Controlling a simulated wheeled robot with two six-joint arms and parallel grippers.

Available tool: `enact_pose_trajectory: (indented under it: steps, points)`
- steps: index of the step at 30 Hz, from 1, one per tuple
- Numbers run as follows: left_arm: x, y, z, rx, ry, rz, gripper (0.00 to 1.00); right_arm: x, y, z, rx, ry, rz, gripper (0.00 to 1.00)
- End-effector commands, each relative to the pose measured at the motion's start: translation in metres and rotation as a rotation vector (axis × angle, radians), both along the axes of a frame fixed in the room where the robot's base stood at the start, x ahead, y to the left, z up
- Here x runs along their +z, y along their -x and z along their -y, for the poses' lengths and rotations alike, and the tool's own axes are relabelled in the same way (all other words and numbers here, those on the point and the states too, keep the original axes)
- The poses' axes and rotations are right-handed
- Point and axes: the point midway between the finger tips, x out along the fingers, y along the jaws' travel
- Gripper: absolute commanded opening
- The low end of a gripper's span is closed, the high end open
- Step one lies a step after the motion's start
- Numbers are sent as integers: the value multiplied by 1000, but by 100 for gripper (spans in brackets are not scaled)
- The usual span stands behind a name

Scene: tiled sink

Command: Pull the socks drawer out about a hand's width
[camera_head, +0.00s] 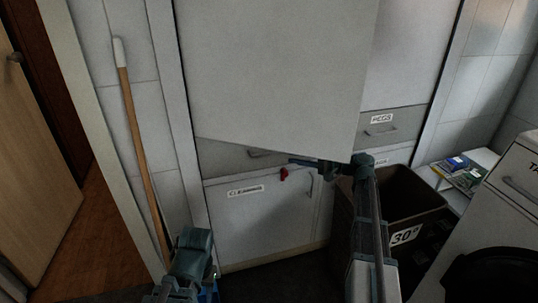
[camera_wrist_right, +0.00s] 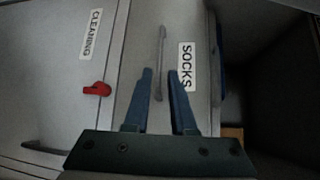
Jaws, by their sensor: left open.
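The socks drawer (camera_wrist_right: 140,45) is in the right wrist view, with a SOCKS label (camera_wrist_right: 185,66) and a thin bar handle (camera_wrist_right: 161,45). My right gripper (camera_wrist_right: 160,72) is open, its two blue fingers apart on either side of the handle's near part in the picture. I cannot tell whether they touch it. In the head view the drawer front (camera_head: 222,155) is partly hidden by a large pale panel, its handle (camera_head: 260,153) just below the panel. My right gripper (camera_head: 293,161) points left there. My left gripper (camera_head: 208,284) is open, low at the left, away from the drawer.
The pale panel (camera_head: 275,70) hangs over the drawers. A CLEANING front (camera_head: 262,220) with a red catch (camera_head: 284,174) lies below. A drawer (camera_head: 405,122) is at right. A dark bin (camera_head: 425,195) stands beside my right arm. A wooden-handled pole (camera_head: 137,140) leans at left.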

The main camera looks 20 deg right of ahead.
Motion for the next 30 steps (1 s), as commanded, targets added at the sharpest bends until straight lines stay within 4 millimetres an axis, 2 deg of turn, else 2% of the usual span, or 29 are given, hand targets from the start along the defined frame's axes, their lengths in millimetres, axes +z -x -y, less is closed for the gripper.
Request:
enact_pose_trajectory:
  steps: [7, 15, 21, 30]
  points:
    - [-9, 0, 0, -1, -2, 1, 42, -9, -36, -39, 4, 1, -1, 24]
    - [-14, 0, 0, -2, -1, 1, 42, -15, -62, -68, 2, 1, -1, 24]
    - [-15, 0, 0, -2, 0, 1, 42, -16, -70, -76, 0, 1, -1, 24]
    - [-15, 0, 0, -2, 0, 1, 42, -16, -71, -77, 0, 1, -1, 24]
